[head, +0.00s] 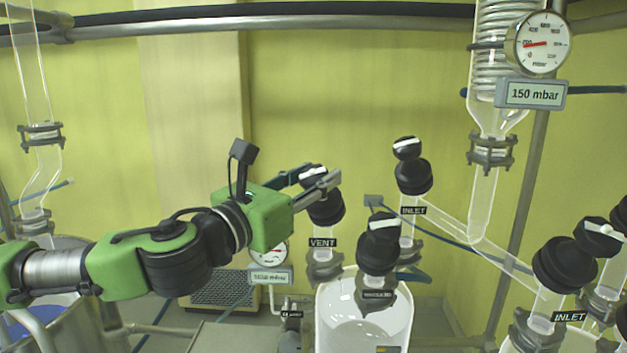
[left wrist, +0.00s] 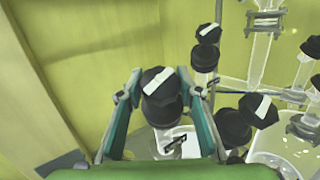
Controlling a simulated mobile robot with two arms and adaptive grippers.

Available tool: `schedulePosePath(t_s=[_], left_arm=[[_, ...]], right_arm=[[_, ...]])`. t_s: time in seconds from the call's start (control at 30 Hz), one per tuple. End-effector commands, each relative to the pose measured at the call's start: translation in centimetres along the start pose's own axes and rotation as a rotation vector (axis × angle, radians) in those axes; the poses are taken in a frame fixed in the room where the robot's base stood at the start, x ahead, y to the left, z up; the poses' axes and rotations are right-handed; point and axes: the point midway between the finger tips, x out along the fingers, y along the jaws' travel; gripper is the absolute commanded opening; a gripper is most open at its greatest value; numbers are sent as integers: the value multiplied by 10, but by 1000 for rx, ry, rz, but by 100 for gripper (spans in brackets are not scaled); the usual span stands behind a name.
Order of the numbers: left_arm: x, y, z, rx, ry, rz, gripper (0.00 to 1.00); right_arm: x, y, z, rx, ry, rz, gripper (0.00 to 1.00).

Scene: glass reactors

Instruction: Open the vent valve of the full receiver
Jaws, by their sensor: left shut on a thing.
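The vent valve (head: 325,209) is a black knob with a white bar on top, above a tag reading VENT, on the left port of a white-looking glass receiver (head: 340,322). My left gripper (head: 316,181) comes in from the left and is shut on the knob. In the left wrist view the vent knob (left wrist: 158,88) stands between the two fingers of the left gripper (left wrist: 168,92). The receiver's gauge (head: 268,252) has a tag that seems to read 1030 mbar, partly behind my arm. My right gripper is not in view.
An INLET valve (head: 412,176) and a front black valve (head: 379,245) stand close to the right of the vent. More black valves (head: 565,264) crowd the far right. A gauge (head: 541,43) tagged 150 mbar hangs at upper right. A rail crosses the top.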

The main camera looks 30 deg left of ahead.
Motion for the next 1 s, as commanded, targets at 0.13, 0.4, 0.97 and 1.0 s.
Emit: schedulePosePath(t_s=[0.13, 0.4, 0.97, 1.0], left_arm=[[0, -4, -2, -40, -5, 51, 12], [0, -4, 0, -86, -6, 158, 12], [2, -3, 9, -205, 1, 441, 12], [2, -3, 9, -219, 2, 471, 12]], right_arm=[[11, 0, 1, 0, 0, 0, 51], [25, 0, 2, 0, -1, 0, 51], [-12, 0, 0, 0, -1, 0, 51], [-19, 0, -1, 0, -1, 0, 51]])
